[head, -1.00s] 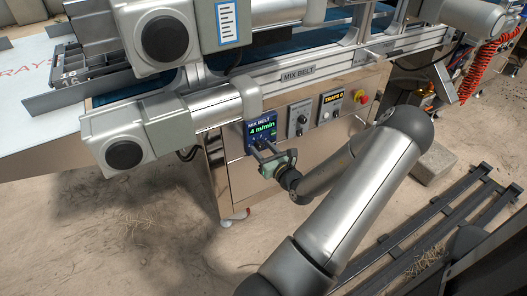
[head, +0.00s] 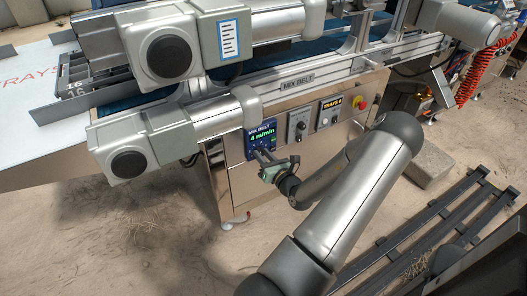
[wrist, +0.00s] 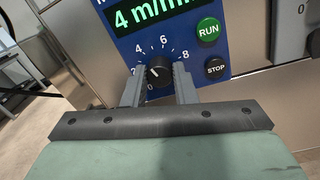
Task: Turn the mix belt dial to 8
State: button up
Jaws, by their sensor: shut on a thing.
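The mix belt panel (head: 261,137) is a blue plate with a green display that reads 4 m/min in both views. Its dial (wrist: 160,75) is a small black knob, with 4, 6 and 8 readable around it; a 0 shows at lower left. The white mark on the knob points up and left, roughly toward 4. My gripper (wrist: 159,72) is shut on the knob, one grey finger on each side. The fingers hide part of the scale. In the head view my gripper (head: 262,157) reaches the lower part of the panel and hides the dial.
The green RUN button (wrist: 208,31) and black STOP button (wrist: 215,68) sit just right of the fingers. Another dial panel (head: 298,125), a trays display (head: 330,108) and a red stop button (head: 361,102) are farther right. A motor housing (head: 125,155) juts out left.

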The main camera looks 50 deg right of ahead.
jog(key=m+p, duration=0.1)
jog(key=p, duration=0.1)
jog(key=m+p, duration=0.1)
jog(key=m, duration=0.1)
jog(key=m+p, duration=0.1)
jog(key=p, duration=0.1)
jog(key=shift+r+m+p, duration=0.25)
jog(key=shift+m+p, duration=0.05)
jog(key=m+p, duration=0.4)
jog(key=m, duration=0.1)
jog(key=shift+f+m, duration=0.15)
jog(key=shift+m, duration=0.15)
jog(key=m+p, duration=0.1)
jog(key=m, duration=0.2)
jog(key=m+h+p, duration=0.1)
jog(key=m, duration=0.2)
jog(key=m+p, duration=0.2)
jog(key=m, duration=0.1)
jog(key=shift+f+m, duration=0.25)
jog(key=shift+m, duration=0.45)
jog(key=o, duration=1)
jog(key=shift+s+a, duration=0.1)
jog(key=r+v, duration=0.1)
jog(key=v, duration=1.6)
jog(key=shift+a+f, duration=0.15)
jog(key=shift+f, duration=0.25)
